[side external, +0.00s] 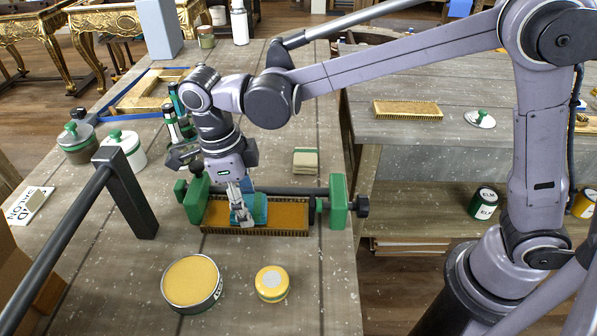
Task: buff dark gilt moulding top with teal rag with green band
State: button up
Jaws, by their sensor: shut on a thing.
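The dark gilt moulding (287,216) lies flat on the workbench, a brown panel with a gold edge. It sits against a vise with a green jaw (338,200) at the right and green parts at the left. My gripper (243,213) points down over the moulding's left-middle part and is shut on the teal rag (261,208). The rag is at the moulding's top; whether it presses on the surface is hard to tell. The gripper hides part of the rag, and its green band is not clearly distinguishable.
A black metal bar (129,190) stands at the left. Jars with green knobs (122,147) and bottles (176,127) stand behind it. Small stacked blocks (306,161) lie behind the vise.

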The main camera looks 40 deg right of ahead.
aim_at(288, 217)
jog(key=shift+s+d, duration=1.15)
jog(key=shift+s, duration=0.25)
jog(key=shift+s+d, duration=1.1)
jog(key=shift+s, duration=0.25)
notch_tip(288, 217, up, 8)
